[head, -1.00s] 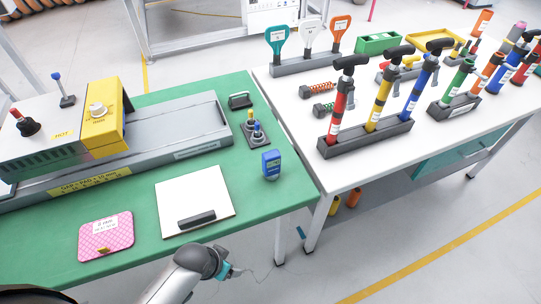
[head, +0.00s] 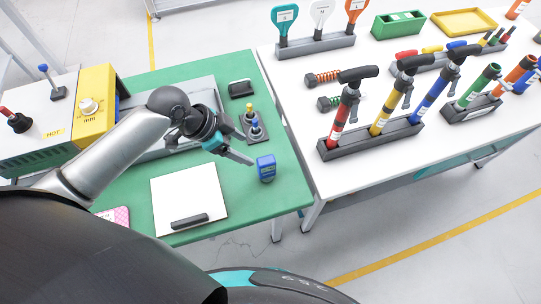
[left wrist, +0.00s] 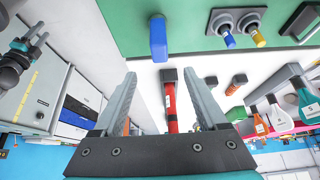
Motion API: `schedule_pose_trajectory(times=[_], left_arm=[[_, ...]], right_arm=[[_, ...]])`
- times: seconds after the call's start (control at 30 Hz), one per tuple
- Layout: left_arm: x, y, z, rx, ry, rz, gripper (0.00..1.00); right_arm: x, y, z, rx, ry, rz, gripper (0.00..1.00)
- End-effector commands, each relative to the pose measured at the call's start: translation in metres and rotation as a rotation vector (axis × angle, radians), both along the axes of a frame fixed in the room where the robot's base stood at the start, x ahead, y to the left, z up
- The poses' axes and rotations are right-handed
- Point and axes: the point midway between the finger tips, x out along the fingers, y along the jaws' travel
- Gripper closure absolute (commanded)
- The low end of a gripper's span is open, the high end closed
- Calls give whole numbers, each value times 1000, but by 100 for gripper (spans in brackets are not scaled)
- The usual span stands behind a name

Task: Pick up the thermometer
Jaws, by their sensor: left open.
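The thermometer is a small blue device (head: 266,168) standing near the right edge of the green table top. In the left wrist view it is a blue block (left wrist: 158,38) at the top centre, just beyond the fingertips. My left gripper (head: 243,157) is close to its left side in the head view, apart from it. In the left wrist view the left gripper's fingers (left wrist: 159,76) are spread with nothing between them. What looks like my right gripper (left wrist: 36,42) shows small at the left of that view, its jaws unclear.
A white board (head: 190,197) with a dark handle lies left of the thermometer. A small stand with blue and yellow knobs (head: 253,124) is behind it.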

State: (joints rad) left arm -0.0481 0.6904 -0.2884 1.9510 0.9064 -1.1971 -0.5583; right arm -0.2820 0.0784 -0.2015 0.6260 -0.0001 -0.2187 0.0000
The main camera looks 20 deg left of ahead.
Motion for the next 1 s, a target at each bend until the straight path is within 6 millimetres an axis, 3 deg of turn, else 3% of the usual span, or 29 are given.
schedule_pose_trajectory(times=[0.37,0.53,0.83,1.0], left_arm=[[19,-27,-56,-6,1,0,25],[25,-36,-77,-4,0,-1,25],[30,-43,-90,-3,0,-1,25],[37,-52,-108,-5,2,-1,25]], right_arm=[[-29,-4,-9,-7,46,-2,53],[-25,-4,-12,-6,40,-2,53],[-14,-3,-13,-4,22,-2,53],[-14,-3,-15,-4,21,-1,53]])
